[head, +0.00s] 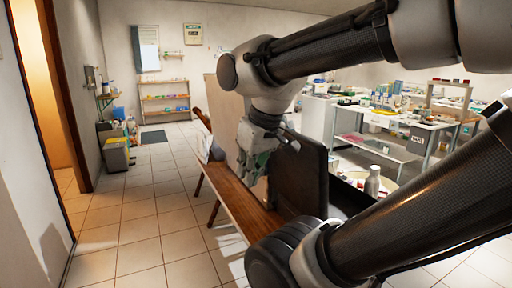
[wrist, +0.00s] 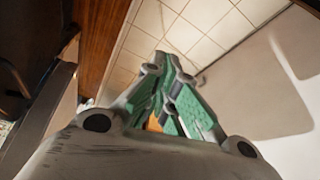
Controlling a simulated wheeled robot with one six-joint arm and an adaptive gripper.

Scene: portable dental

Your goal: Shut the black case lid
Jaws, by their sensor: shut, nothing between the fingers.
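The black case lid (head: 298,178) stands raised, close to upright, on a wooden bench (head: 238,205) in the head view. The case body is mostly hidden behind the lid and my arm; a dark part of it (head: 350,197) shows to the right. My gripper (head: 248,178) is beside the lid's left face, above the bench, with green finger pads. It is shut and empty. In the wrist view the gripper (wrist: 172,65) points past the wooden edge (wrist: 98,40) towards the floor. A dark surface at the left there may be the lid. I cannot tell if gripper and lid touch.
A grey bottle (head: 373,181) and small items stand right of the lid. A white table (head: 390,122) with several supplies is behind at right. A bin (head: 115,152) and shelf (head: 165,104) stand farther back. Tiled floor (head: 150,215) at left is clear.

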